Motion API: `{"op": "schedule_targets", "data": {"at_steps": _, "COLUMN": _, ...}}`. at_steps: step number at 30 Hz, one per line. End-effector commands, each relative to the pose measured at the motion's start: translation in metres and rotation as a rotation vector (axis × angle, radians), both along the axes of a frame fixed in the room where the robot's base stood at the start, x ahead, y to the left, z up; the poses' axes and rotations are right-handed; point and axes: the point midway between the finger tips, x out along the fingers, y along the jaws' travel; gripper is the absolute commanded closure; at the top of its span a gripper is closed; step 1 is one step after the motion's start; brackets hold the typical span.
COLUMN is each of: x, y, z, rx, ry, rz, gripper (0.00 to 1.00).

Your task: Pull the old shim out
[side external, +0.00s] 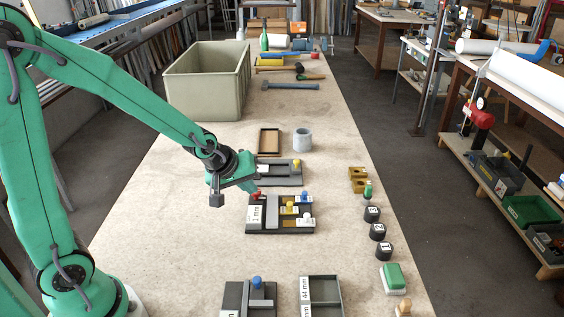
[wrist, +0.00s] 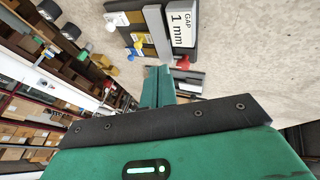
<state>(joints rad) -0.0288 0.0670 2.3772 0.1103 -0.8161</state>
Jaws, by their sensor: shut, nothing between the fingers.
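A dark fixture (side external: 250,229) lies on the bench, with a white label reading "GAP 1 mm" (wrist: 181,28) at one end. A red knob (side external: 256,194) stands at its back left; it also shows in the wrist view (wrist: 183,62). Yellow (side external: 289,209), blue (side external: 304,196) and white (side external: 306,215) knobs stand on the fixture's right part. Which piece is the old shim I cannot tell. My gripper (side external: 252,187) is shut and empty, close to the red knob. In the wrist view the fingertips (wrist: 158,70) are together, apart from the red knob.
Another dark fixture (side external: 283,175) lies just behind, with a brown tray (side external: 262,141) and grey cup (side external: 302,140) beyond. A large crate (side external: 205,85) stands back left. Black numbered pieces (side external: 377,231) line the right. Two trays (side external: 320,283) lie in front. Bare bench lies between.

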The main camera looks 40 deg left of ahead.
Motion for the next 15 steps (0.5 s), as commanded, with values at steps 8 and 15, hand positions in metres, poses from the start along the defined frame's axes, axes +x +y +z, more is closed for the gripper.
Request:
{"op": "schedule_targets", "data": {"at_steps": 8, "x": 0.013, "y": 0.001, "z": -0.02, "rx": 0.0, "ry": 0.002, "rz": 0.0, "gripper": 1.0}}
{"op": "schedule_targets", "data": {"at_steps": 15, "x": 0.025, "y": 0.001, "z": -0.039, "rx": 0.001, "ry": 0.002, "rz": 0.0, "gripper": 1.0}}
